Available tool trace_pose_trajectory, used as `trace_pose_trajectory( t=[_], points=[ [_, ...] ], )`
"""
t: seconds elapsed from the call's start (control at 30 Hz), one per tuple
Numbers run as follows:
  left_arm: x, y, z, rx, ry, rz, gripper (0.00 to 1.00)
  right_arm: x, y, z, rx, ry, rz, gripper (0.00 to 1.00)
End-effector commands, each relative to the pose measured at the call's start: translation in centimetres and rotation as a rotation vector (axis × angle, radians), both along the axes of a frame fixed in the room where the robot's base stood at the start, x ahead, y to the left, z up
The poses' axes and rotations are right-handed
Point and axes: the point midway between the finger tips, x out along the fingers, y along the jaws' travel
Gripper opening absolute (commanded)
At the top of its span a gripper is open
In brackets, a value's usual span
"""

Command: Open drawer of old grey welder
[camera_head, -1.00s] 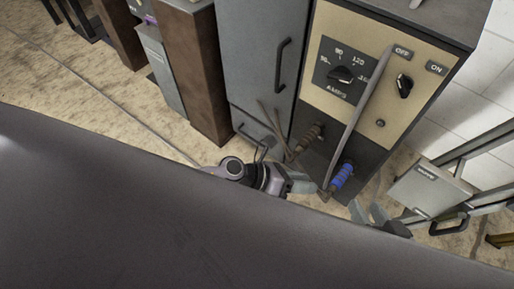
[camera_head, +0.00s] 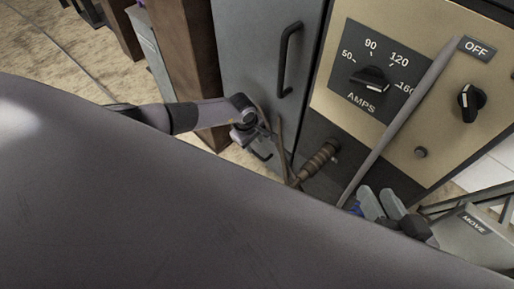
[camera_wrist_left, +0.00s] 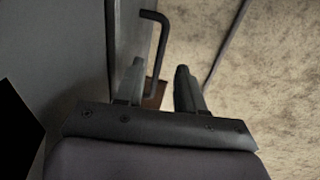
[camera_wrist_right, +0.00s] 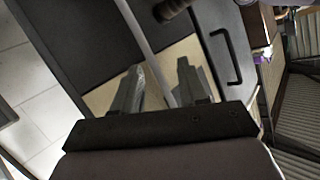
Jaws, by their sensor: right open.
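The grey welder (camera_head: 232,62) stands ahead with a beige panel, an AMPS dial (camera_head: 368,80) and a long black handle (camera_head: 288,60) on its grey side.
A brown-tipped cable plug (camera_head: 318,160) sticks out of the lower front. A brown post (camera_head: 186,50) stands left of the welder. A grey box marked MOVE (camera_head: 475,225) is at the right. Speckled floor (camera_head: 60,40) is open at left.

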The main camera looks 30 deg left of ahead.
Motion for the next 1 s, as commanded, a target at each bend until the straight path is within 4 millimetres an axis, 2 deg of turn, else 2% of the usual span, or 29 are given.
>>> trace_pose_trajectory(
  t=[0.03, 0.1, 0.33, 0.53, 0.83, 0.87, 0.9, 0.97, 1.0],
  points=[
    [0.1, -0.2, -1.2, -0.002, 0.002, 0.001, 0.38, -0.1, -0.3, -0.6, -0.015, -0.018, -0.005, 0.43],
    [0.2, -0.2, -2.3, -0.002, 0.001, 0.002, 0.38, -0.1, -0.7, -0.7, -0.039, -0.049, -0.013, 0.43],
    [0.8, -0.4, -4.9, -0.003, 0.0, 0.001, 0.38, -0.5, -1.9, -0.6, -0.108, -0.138, -0.036, 0.43],
    [0.9, -0.5, -5.8, -0.003, 0.0, 0.0, 0.38, -0.6, -2.4, -0.3, -0.139, -0.181, -0.046, 0.43],
    [1.0, -0.5, -5.8, -0.003, 0.0, 0.0, 0.38, -0.6, -2.5, 0.0, -0.145, -0.188, -0.047, 0.43],
    [1.0, -0.5, -5.8, -0.003, 0.0, 0.0, 0.32, -0.6, -2.5, 0.0, -0.145, -0.188, -0.047, 0.43],
    [1.0, -0.5, -5.8, -0.003, 0.0, 0.0, 0.19, -0.6, -2.5, 0.0, -0.145, -0.188, -0.047, 0.43],
    [1.0, -0.5, -5.8, -0.003, 0.0, 0.0, 0.0, -0.7, -2.5, -0.1, -0.145, -0.188, -0.047, 0.43],
    [1.0, -0.5, -5.8, -0.003, 0.0, 0.0, 0.0, -0.7, -2.5, -0.1, -0.145, -0.188, -0.047, 0.43]
  ],
)
